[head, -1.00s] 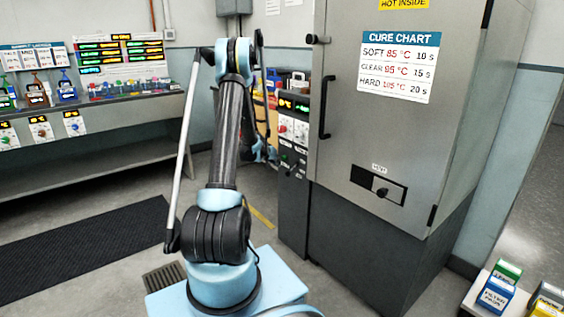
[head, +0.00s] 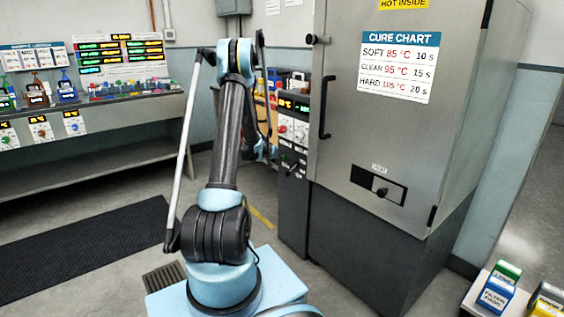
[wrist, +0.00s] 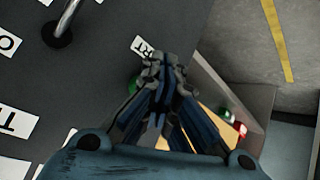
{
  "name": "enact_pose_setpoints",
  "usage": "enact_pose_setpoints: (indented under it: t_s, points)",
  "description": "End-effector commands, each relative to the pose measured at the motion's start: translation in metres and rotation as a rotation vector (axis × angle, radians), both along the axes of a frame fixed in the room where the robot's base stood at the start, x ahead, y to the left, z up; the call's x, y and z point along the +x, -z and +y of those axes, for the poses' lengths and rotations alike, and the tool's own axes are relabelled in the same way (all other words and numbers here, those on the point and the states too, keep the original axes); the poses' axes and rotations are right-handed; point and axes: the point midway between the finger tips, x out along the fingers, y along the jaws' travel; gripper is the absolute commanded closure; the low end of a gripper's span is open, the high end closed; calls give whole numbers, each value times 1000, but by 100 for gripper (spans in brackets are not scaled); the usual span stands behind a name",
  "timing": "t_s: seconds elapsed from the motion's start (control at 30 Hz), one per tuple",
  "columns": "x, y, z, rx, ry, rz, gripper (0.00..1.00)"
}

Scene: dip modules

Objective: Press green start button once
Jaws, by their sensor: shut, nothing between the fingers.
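The green start button (wrist: 132,85) shows in the wrist view as a small green patch at the left edge of my gripper, mostly hidden behind the fingers. A white label ending in "RT" (wrist: 145,47) sits just above it on the dark panel. My gripper (wrist: 163,62) is shut and empty, its tips over the panel close to the button. I cannot tell whether they touch it. In the head view a small green spot (head: 284,158) shows on the dark control column beside the oven, and my arm hides most of my gripper.
The oven (head: 345,120) with its door handle (head: 326,107) stands right of the column. A metal lever (wrist: 62,30) sticks out of the panel in the wrist view. A bench (head: 100,155) is at the left. Floor in front of the column is clear.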

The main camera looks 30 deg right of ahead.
Motion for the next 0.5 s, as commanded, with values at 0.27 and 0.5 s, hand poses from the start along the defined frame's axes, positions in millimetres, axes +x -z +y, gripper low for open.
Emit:
enact_pose_setpoints:
  t_s: [0.27, 0.5]
  points:
    - [0, 0, -3, 0, 0, 0, 100]
    - [0, 0, -5, 0, 0, 0, 100]
